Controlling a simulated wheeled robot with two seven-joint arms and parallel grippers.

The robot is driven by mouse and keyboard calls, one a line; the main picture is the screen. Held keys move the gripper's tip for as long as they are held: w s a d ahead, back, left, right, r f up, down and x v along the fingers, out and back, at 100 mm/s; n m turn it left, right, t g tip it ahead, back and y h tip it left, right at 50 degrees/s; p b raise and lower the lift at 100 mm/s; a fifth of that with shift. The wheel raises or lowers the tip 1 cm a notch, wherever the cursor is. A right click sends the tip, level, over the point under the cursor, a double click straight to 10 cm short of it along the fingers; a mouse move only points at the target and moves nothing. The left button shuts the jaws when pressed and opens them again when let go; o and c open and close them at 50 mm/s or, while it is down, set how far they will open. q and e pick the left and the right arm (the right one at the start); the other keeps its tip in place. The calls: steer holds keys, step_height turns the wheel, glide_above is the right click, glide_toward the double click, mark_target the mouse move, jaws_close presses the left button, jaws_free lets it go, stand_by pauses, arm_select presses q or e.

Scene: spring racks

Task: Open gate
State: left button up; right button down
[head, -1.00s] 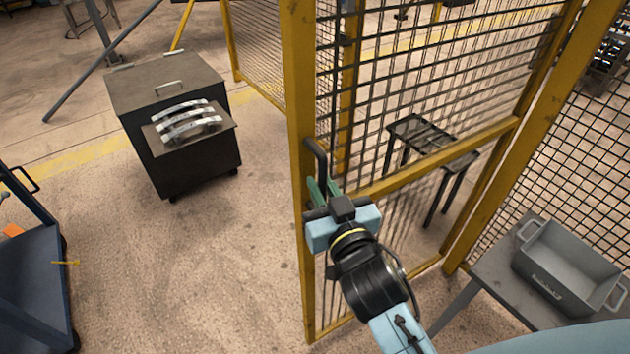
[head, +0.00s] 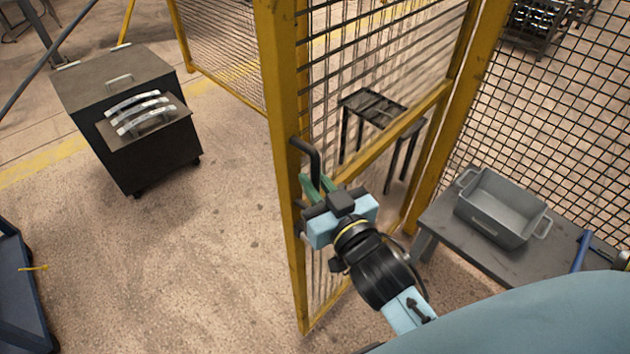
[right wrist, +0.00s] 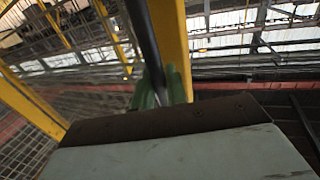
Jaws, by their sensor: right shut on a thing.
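The gate is a yellow-framed panel with dark wire mesh; its near upright (head: 284,110) stands in the middle of the head view. The panel runs back toward the yellow post at the right, standing at an angle to the mesh fence. A black bent handle (head: 312,158) sits on the near upright. My right gripper (head: 318,186) is shut on the handle's lower part with its green fingers. In the right wrist view, the dark handle bar (right wrist: 143,40) runs down to the green fingers (right wrist: 160,88), beside the yellow upright (right wrist: 172,35). My left gripper is not in view.
A dark cabinet (head: 105,80) with silver curved parts on its shelf stands at the left. A blue cart (head: 20,295) is at lower left. A grey bin (head: 500,205) is on a table (head: 445,225) at right. The floor between cabinet and gate is clear.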

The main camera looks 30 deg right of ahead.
steer(key=c, duration=1.8)
jaws_free()
steer(key=shift+s+d+b, duration=0.2)
steer(key=shift+s+b, duration=0.1)
steer(key=shift+s, duration=3.05)
steer(key=shift+s+d+b, duration=0.2)
steer(key=shift+s+b, duration=0.1)
steer(key=shift+s, duration=3.05)
